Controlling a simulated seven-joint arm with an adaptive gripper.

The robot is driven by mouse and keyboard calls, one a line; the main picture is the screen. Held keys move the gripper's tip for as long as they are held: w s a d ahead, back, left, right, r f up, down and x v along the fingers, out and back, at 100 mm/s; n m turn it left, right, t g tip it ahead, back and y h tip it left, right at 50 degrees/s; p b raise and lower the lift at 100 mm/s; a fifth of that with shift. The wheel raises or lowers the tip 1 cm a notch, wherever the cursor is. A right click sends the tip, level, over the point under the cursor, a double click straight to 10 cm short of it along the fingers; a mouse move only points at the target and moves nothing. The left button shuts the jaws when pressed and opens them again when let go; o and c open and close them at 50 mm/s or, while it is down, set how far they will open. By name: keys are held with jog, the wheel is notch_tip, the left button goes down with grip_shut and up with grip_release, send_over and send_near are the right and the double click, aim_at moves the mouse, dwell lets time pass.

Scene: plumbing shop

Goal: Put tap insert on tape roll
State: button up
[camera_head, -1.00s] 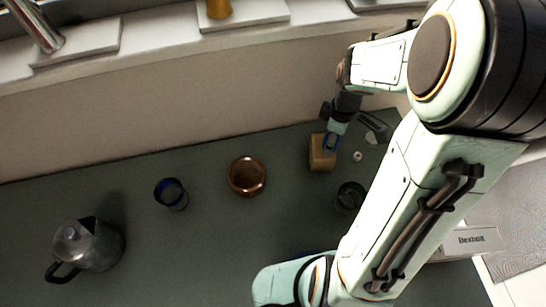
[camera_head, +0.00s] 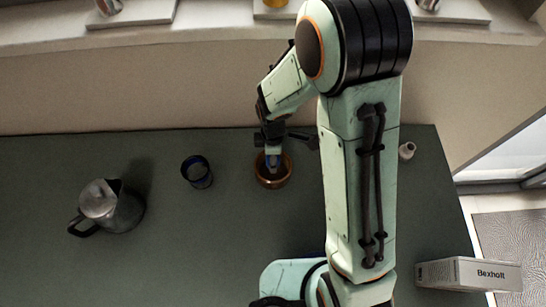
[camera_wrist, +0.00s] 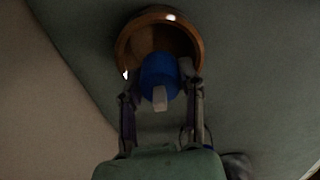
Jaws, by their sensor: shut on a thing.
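The tap insert (camera_wrist: 158,70), a blue cylinder with a pale stem, is held between the fingers of my gripper (camera_wrist: 160,84) in the wrist view. The tape roll, a brown round ring (camera_head: 274,182), stands on the dark table in the head view; its rim also shows in the wrist view (camera_wrist: 127,40). My gripper (camera_head: 273,156) is over the tape roll, with the insert over its opening. I cannot tell whether the insert touches the roll. The fingers hide part of the roll's far rim in the head view.
A dark blue cup (camera_head: 197,172) stands left of the roll, and a metal jug (camera_head: 108,208) farther left.

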jog(key=shift+f, duration=0.45)
jog(key=shift+f, duration=0.1)
jog(key=o, duration=1.1)
jog(key=shift+o, duration=0.2)
notch_tip(320, 180, up, 12)
jog(key=shift+r, duration=0.15)
jog(key=s+d+r+m, duration=0.3)
jog(key=s+m, duration=0.5)
jog(key=s+d+r+m, duration=0.4)
jog(key=s+m, duration=0.4)
jog(key=shift+s+d+r+m+y, duration=0.15)
jog(key=shift+s+d+m+y, duration=0.05)
jog(key=shift+m+y, duration=0.2)
